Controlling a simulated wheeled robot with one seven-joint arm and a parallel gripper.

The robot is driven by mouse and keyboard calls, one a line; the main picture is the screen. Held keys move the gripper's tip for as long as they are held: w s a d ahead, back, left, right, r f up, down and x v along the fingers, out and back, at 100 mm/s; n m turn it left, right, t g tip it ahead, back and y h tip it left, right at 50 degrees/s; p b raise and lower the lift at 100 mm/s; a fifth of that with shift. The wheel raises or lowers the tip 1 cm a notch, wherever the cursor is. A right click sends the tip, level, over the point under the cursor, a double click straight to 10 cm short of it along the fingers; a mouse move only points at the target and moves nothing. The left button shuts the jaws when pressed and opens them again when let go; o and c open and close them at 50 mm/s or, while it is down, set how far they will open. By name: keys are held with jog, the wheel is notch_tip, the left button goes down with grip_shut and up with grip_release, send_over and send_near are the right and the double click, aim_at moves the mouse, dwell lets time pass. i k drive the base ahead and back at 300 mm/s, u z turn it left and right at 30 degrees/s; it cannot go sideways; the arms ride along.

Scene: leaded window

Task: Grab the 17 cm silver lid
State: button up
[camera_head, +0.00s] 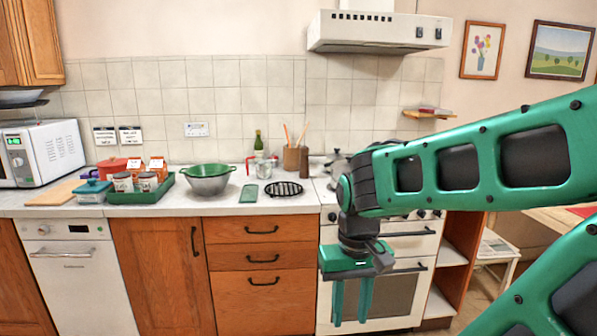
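A silver pot (330,174) stands on the stove at the back, partly hidden behind my arm. What looks like a silver lid (337,158) with a small knob sits on top of it. I cannot read its size from here. My gripper (352,318) hangs in front of the oven door, below the worktop level and well apart from the pot. Its two green fingers point down with a gap between them, and nothing is held.
The range hood (375,32) overhangs the stove.

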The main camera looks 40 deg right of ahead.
aim_at(343, 166)
jog(key=u, duration=1.25)
jog(key=k, duration=1.3)
jog(key=z, duration=2.35)
jog(key=i, duration=1)
